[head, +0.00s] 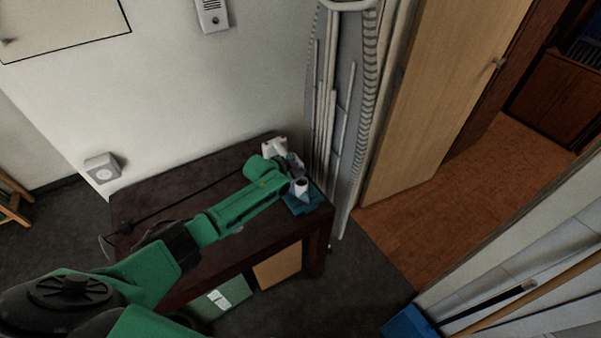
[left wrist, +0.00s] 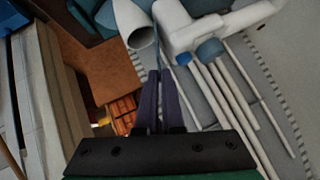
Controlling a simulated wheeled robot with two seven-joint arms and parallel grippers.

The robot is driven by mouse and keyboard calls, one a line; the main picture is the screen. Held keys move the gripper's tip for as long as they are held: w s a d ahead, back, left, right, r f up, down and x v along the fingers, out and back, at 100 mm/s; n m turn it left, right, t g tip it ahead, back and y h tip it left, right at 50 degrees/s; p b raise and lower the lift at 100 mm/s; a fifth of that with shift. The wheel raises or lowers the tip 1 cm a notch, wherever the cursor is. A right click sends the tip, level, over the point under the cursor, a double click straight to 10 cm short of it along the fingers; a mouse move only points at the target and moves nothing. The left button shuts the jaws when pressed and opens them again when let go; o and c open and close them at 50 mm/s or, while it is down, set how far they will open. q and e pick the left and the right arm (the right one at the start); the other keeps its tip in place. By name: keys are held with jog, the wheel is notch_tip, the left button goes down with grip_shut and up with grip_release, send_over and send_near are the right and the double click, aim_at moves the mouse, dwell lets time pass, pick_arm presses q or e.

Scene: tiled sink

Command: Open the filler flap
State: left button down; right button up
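A white appliance (head: 274,148) with a blue base (head: 304,206) sits at the right end of the dark table. A short white open-ended cone (head: 302,187) stands over the base. My left gripper (head: 296,168) is between the white parts, close to the appliance. In the left wrist view its two dark fingers (left wrist: 160,76) lie close together with nothing visible between them. Just beyond the tips are the white cone (left wrist: 141,32) and a white curved body (left wrist: 205,28) with a blue round end. I cannot make out a distinct flap. My right gripper is not in view.
The dark table (head: 150,187) is mostly bare, with a thin dark cord along it. A grey ironing board (head: 340,90) stands upright behind its right end. Boxes (head: 277,267) are under the table. An open wooden door (head: 440,90) is to the right.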

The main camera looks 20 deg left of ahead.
pick_arm(q)
jog(key=shift+w+a+r+n+g+h+b, duration=0.2)
jog(key=shift+w+a+n+g+h+b, duration=0.35)
jog(key=shift+b, duration=0.65)
jog(key=shift+s, duration=0.1)
